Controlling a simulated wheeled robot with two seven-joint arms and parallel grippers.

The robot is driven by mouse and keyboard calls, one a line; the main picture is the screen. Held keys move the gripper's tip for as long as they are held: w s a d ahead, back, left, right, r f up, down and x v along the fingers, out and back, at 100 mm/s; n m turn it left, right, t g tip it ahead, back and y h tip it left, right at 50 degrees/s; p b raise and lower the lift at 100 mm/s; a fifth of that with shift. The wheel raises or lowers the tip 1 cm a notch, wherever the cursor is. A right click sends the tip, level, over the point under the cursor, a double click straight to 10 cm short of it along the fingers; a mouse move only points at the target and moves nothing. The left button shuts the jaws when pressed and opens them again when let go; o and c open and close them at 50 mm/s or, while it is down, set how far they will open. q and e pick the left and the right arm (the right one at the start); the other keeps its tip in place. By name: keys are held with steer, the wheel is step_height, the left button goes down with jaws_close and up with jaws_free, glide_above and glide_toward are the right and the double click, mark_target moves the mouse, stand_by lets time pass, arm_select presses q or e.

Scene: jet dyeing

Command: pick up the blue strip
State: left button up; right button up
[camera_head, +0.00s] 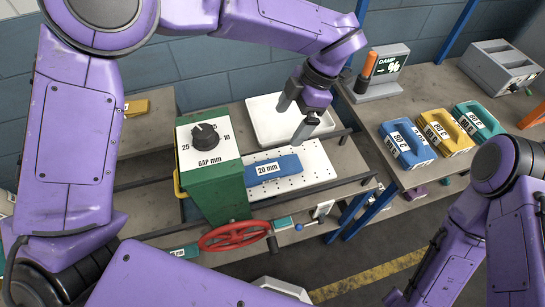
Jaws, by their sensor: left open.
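The blue strip (272,170), labelled "20 mm", lies on a white perforated plate (318,163) beside the green box. My left gripper (295,119) reaches down from above, behind and a little right of the strip. Its two fingers are apart with nothing between them, and it does not appear to touch the strip. My right arm comes in at the lower right; its gripper cannot be made out in the picture.
A green box (222,188) with a "GAP mm" dial and a red handwheel (234,236) stand left and in front. A white tray (262,128) lies behind the plate. Blue (407,146), yellow (443,134) and teal (477,122) blocks sit on the right bench, near a "DAMP" meter (386,68).

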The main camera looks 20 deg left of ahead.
arm_select(q)
step_height(320, 180, down, 3)
steer(key=w+b, duration=0.1)
steer(key=b, duration=0.8)
glide_toward(268, 169)
steer(key=p+x, duration=0.2)
steer(key=x, duration=0.5)
steer(key=shift+a+f+p, duration=0.15)
steer(key=shift+f+p, duration=0.15)
steer(key=shift+f, duration=0.1)
steer(key=shift+s+a+f, duration=0.15)
steer(key=shift+f, duration=0.25)
steer(key=c, duration=1.2)
steer(key=shift+c, duration=0.7)
arm_select(e)
step_height(268, 169, down, 7)
steer(key=shift+f, duration=0.15)
